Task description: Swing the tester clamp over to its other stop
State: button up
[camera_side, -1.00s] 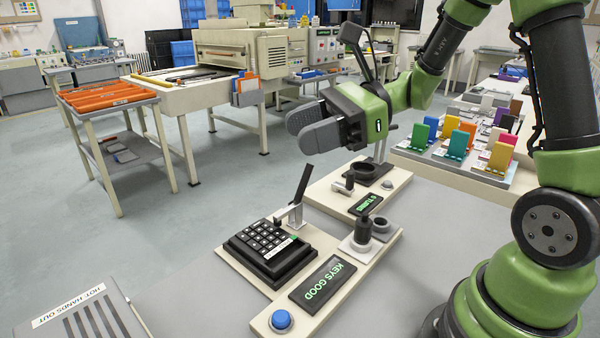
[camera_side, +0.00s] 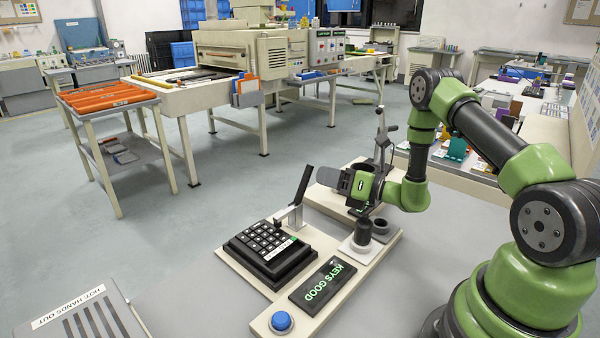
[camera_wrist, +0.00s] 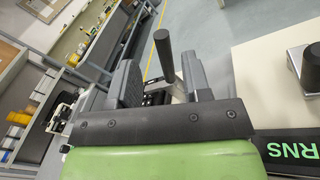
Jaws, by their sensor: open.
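The tester clamp has a black upright handle (camera_side: 303,185) on a pale metal bracket behind the keypad (camera_side: 264,242) in the side view. The handle leans slightly to the right at its top. My gripper (camera_side: 328,179) is low, just right of the handle, with its fingers pointing left toward it. In the wrist view my open fingers (camera_wrist: 168,84) stand on either side of the clamp handle (camera_wrist: 164,52), which shows beyond them in the gap. I cannot tell whether a finger touches it. My gripper hides much of the turns station behind.
The tester base (camera_side: 262,322) carries a KEYS GOOD display (camera_side: 322,284), a blue button (camera_side: 281,321) and a black knob (camera_side: 363,232). A slotted HOT HANDS OUT plate (camera_side: 85,318) lies at front left. Bare grey table (camera_side: 205,302) lies between them.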

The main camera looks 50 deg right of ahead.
jog(key=x, duration=0.7)
jog(key=shift+w+f, duration=0.25)
jog(key=shift+f, duration=0.2)
jog(key=shift+a, duration=0.1)
jog(key=shift+c, duration=0.2)
grip_shut()
